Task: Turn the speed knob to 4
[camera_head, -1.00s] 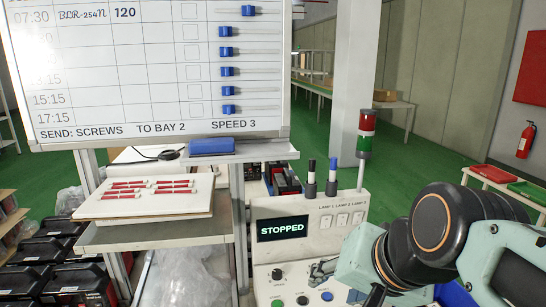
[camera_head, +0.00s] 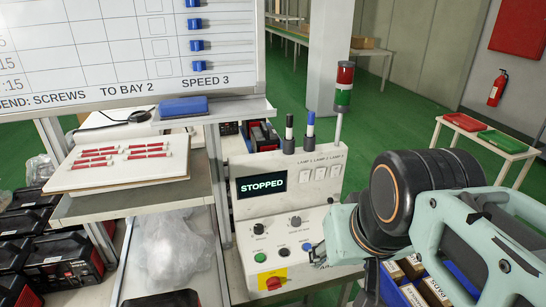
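The grey-white control panel (camera_head: 245,215) stands in the lower middle, with a lit display (camera_head: 262,185) reading STOPPED. My gripper (camera_head: 318,256) is small and partly hidden by my arm at the panel's right edge, below and right of the right knob, near the blue button (camera_head: 306,246). It appears apart from both knobs. Its finger opening is not clear.
Green (camera_head: 260,257) and black (camera_head: 283,251) buttons and a red stop knob (camera_head: 273,283) are on the panel. A signal tower (camera_head: 344,83) rises behind. The whiteboard (camera_head: 120,45) reads SPEED 3. A blue crate (camera_head: 405,290) of boxes is lower right.

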